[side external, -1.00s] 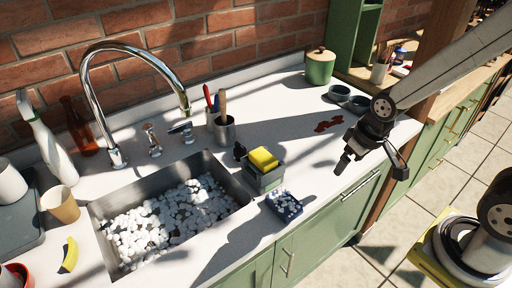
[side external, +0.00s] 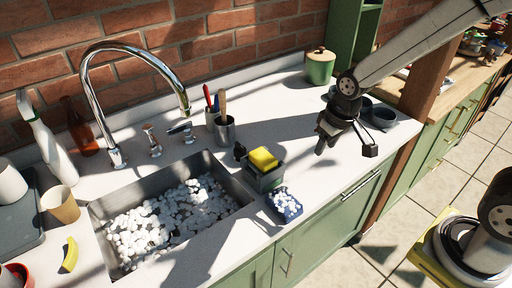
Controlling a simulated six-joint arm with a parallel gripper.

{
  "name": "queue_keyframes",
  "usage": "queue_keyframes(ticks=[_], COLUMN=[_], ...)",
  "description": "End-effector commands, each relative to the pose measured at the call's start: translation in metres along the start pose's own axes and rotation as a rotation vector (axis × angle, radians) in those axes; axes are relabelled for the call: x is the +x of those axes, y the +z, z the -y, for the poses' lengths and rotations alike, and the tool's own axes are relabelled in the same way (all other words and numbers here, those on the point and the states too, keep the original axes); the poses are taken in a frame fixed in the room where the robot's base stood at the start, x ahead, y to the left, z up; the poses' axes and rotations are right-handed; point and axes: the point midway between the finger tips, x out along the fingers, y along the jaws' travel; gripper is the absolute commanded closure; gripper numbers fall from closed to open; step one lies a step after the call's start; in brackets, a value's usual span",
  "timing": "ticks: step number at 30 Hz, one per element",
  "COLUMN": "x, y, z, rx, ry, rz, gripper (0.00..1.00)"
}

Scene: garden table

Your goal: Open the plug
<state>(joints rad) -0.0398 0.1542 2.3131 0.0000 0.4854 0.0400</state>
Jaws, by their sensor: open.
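The sink (side external: 240,187) is a sunken metal basin in the white counter, filled with small white lumps that hide its bottom. No drain plug can be made out there. A chrome faucet (side external: 98,100) arches over it. Two small metal fittings stand behind the basin, a left one (side external: 153,141) and a right one with a dark lever (side external: 182,128); I cannot tell whether either works the plug. A small black object (side external: 239,151) stands at the basin's right back corner. My gripper (side external: 345,143) is open and empty above the counter, well right of the sink.
A dark caddy (side external: 264,180) with a yellow sponge (side external: 263,158) and a blue dish (side external: 286,207) with white bits stand right of the sink. A metal cup (side external: 224,135) of utensils is behind. Dark bowls (side external: 384,116) and a green jar (side external: 320,67) are farther right.

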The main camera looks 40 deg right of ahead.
Motion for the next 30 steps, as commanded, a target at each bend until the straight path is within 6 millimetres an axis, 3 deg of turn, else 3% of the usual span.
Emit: queue_keyframes(ticks=[6, 15, 24, 30], x=[0.006, 0.016, 0.031, 0.041], y=[-0.053, -0.116, -0.167, -0.191], z=[0.017, 0.043, 0.075, 0.094], rx=[-0.002, -0.002, -0.001, -0.001], ry=[-0.004, -0.005, -0.001, 0.004], rz=[0.038, 0.089, 0.141, 0.171], gripper=[0.5, 0.5, 0.5, 0.5])
